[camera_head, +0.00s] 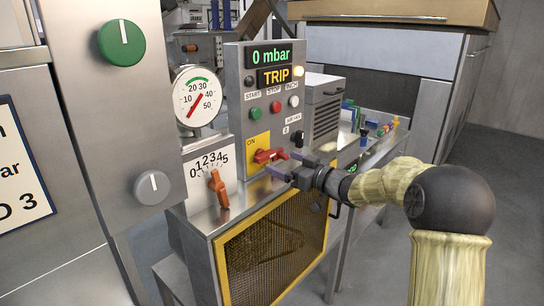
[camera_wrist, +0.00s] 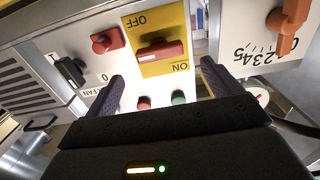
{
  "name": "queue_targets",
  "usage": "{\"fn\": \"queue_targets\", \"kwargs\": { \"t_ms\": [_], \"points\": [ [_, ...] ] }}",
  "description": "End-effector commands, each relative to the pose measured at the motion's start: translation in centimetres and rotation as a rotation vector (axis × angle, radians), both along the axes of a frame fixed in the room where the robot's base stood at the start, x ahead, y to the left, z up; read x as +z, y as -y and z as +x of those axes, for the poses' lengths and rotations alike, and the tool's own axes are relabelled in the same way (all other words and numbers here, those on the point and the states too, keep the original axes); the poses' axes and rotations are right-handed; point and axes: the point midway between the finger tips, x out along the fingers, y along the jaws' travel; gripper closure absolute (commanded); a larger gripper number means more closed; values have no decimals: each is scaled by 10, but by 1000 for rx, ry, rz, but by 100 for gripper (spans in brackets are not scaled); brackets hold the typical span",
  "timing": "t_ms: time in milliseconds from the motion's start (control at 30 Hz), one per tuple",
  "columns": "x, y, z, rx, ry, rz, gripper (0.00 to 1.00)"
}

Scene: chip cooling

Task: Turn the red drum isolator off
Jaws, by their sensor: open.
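The red drum isolator (camera_wrist: 160,51) is a red bar handle on a yellow plate (camera_wrist: 176,20) marked ON and OFF. The wrist view shows it upside down, with the handle lying roughly level across the plate. In the head view the isolator (camera_head: 266,156) sits low on the grey panel, beside the yellow ON label (camera_head: 254,143). My gripper (camera_head: 287,167) is open and empty in front of the panel. In the wrist view my gripper (camera_wrist: 162,70) has its purple fingers spread to either side of the handle, apparently not touching it. The OFF label is hidden in the head view.
A separate red knob (camera_wrist: 107,40) is close beside the yellow plate, with a black fan knob (camera_wrist: 72,70) beyond. An orange lever (camera_head: 217,188) is to the left in the head view. The display (camera_head: 275,76) reads TRIP. A yellow-framed mesh guard (camera_head: 275,255) is below.

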Motion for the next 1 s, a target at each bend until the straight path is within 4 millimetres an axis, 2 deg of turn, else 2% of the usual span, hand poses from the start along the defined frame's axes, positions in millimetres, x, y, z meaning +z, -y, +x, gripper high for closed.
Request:
{"fn": "queue_targets", "kwargs": {
  "t_ms": [100, 300, 667, 767, 900, 1000],
  "points": [
    [1, -18, 13, 3, 0, 1, 10],
    [1, -39, 30, 1, 0, 0, 10],
    [0, -44, 35, 0, 1, -1, 10],
    [0, -44, 35, 0, 1, -1, 26],
    [0, -44, 34, 0, 1, -1, 53],
    [0, -44, 34, 0, 1, -1, 55]
  ]
}}
